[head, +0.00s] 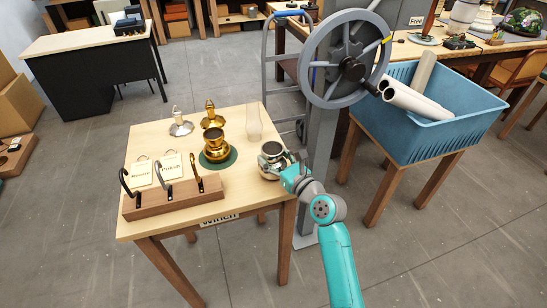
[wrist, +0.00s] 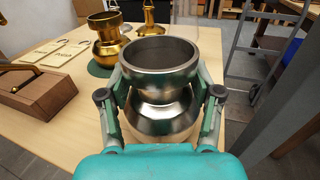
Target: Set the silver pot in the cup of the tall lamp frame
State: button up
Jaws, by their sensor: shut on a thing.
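The silver pot (head: 271,154) is at the right edge of the wooden table in the head view. It is upright, with a wide open mouth and a narrow waist, and it fills the middle of the wrist view (wrist: 160,62). My gripper (head: 284,168) is shut on it, one finger on each side near the waist. I cannot tell whether its base touches the table; my gripper hides part of the pot's lower right. I cannot make out a tall lamp frame with a cup for certain.
A brass pot (head: 215,148) stands on a round green mat. Behind it are a brass piece (head: 211,119), a silver piece (head: 180,127) and a clear glass chimney (head: 254,124). A wooden hook rack (head: 172,198) lies in front. A grey winch post (head: 322,130) stands close right.

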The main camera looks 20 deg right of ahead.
jog(key=shift+f, duration=0.25)
jog(key=o, duration=1.4)
jog(key=d+v, duration=0.1)
jog(key=v, duration=0.9)
jog(key=shift+s, duration=0.25)
jog(key=shift+f, duration=0.15)
